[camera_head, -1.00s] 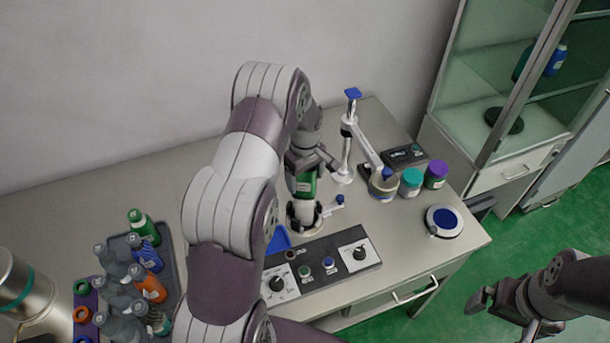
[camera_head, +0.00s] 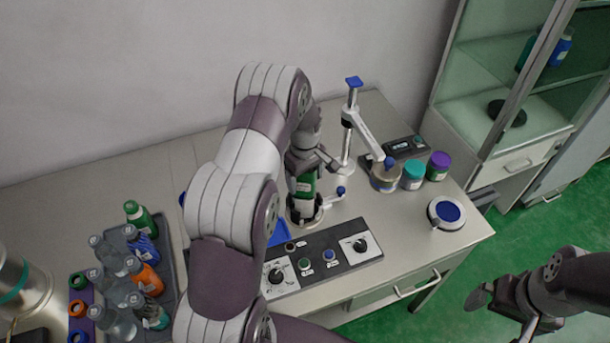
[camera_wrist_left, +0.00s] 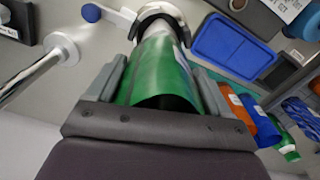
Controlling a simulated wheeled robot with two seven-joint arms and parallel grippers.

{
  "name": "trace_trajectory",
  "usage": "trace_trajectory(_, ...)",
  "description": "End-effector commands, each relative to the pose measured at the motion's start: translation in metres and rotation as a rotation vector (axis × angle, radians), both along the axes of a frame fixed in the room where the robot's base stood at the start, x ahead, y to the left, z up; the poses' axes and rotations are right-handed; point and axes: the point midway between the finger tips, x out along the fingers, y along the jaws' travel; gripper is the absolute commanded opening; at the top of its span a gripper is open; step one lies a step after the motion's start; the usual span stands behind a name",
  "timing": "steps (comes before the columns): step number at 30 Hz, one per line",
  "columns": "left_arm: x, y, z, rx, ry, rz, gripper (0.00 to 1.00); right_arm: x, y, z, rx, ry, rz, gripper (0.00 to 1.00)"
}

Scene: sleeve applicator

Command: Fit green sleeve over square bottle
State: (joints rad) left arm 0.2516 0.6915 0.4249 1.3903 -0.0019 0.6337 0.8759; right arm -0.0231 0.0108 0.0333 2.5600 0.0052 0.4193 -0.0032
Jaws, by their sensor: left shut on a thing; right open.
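My left gripper (camera_head: 306,172) is shut on the green sleeve (camera_head: 306,186) above the holder on the table. In the left wrist view the sleeve (camera_wrist_left: 165,75) lies between my two fingers, its near end dark inside. A pale bottle (camera_wrist_left: 155,28) shows past the sleeve's far end, inside the holder's ring (camera_wrist_left: 162,10). The sleeve looks lined up with the bottle and at least partly around it; how far down it sits is hard to tell. My right gripper (camera_head: 492,300) is open and empty, over the floor at the lower right.
A grey tray (camera_head: 172,262) with several bottles stands at the left, beside a purple rack (camera_head: 98,322). A control panel (camera_head: 325,258) lies in front of the holder. A post with an arm (camera_head: 347,140), several jars (camera_head: 413,176) and a round blue-topped device (camera_head: 447,213) stand to the right.

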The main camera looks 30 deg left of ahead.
Motion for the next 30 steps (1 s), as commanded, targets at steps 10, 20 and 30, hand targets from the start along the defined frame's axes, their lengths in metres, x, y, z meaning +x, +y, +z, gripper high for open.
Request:
trace_trajectory(10, 0.0, 0.0, -0.016, 0.0, 0.0, 0.0, 0.52, 0.0, 0.0, -0.011, 0.0, 0.0, 0.0, 1.0)
trace_trajectory(20, 0.0, 0.0, -0.025, 0.0, 0.0, 0.0, 0.52, 0.0, 0.0, -0.016, 0.0, 0.0, 0.0, 1.0)
trace_trajectory(30, 0.0, 0.0, -0.024, 0.0, 0.0, 0.0, 1.0, 0.0, 0.0, -0.016, 0.0, 0.0, 0.0, 1.0)
